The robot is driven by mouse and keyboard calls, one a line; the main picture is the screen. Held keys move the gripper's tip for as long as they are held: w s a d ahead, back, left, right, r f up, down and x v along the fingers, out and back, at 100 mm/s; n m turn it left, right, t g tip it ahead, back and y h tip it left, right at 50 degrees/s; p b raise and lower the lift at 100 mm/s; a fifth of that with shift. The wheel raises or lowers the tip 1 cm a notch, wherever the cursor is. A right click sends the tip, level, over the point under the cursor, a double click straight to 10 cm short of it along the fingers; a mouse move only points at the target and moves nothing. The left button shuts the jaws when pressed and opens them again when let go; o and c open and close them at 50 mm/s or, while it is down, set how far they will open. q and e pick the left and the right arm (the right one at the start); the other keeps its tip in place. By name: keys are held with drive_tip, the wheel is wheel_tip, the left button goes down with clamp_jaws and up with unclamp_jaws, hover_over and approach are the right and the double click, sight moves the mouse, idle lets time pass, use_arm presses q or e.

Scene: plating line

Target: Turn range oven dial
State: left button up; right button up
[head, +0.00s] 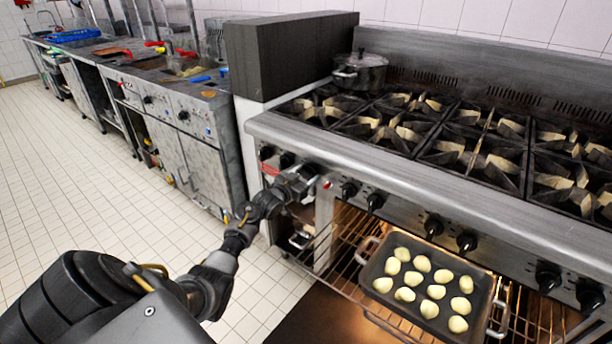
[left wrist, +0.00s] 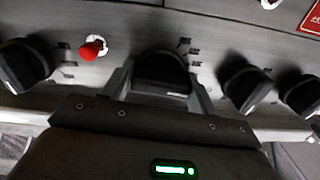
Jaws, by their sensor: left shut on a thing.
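A steel range (head: 400,170) fills the right of the head view, with a row of black dials along its front panel. My left gripper (head: 308,178) reaches the panel near its left end. In the left wrist view, the gripper's two fingers (left wrist: 160,88) stand on either side of one black dial (left wrist: 161,70) and are shut on it. The gripper covers this dial in the head view. A red knob or light (left wrist: 93,47) sits beside it, with marks printed around the dial. Other dials (left wrist: 246,84) stand on both sides. My right gripper is not in view.
The oven below is open and lit, with a dark tray (head: 372,274) of pale round pieces on a wire rack (head: 345,262). A lidded pot (head: 360,70) stands on the stove top. Tiled floor (head: 90,200) is clear on the left.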

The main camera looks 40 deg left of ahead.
use_arm(q)
drive_tip(key=shift+f, duration=0.1)
drive_tip(key=o, duration=0.9)
drive_tip(key=shift+o, duration=0.2)
drive_tip(key=shift+s, duration=0.1)
drive_tip(key=s, duration=1)
drive_tip(key=shift+s+p, duration=0.3)
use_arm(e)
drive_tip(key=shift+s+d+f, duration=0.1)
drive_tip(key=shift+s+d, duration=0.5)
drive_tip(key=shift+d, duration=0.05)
use_arm(q)
drive_tip(key=shift+d, duration=0.1)
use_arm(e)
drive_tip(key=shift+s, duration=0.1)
